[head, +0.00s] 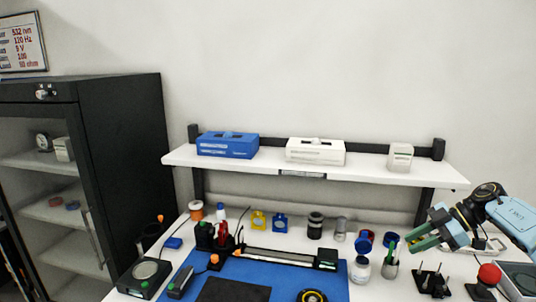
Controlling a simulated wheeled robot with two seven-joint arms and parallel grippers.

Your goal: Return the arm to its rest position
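My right arm comes in from the right edge of the head view. Its gripper (424,231) is above the right part of the white bench (381,286), pointing left. Its two fingers look apart, and I see nothing held between them. My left gripper is out of view.
A white shelf (261,170) holds a blue box (228,145), a white box (315,151) and a small pale box (400,157). Bottles, a pen cup (390,267), a black rack (432,282) and a red knob (489,274) crowd the bench below the gripper. A black cabinet (124,170) stands left.

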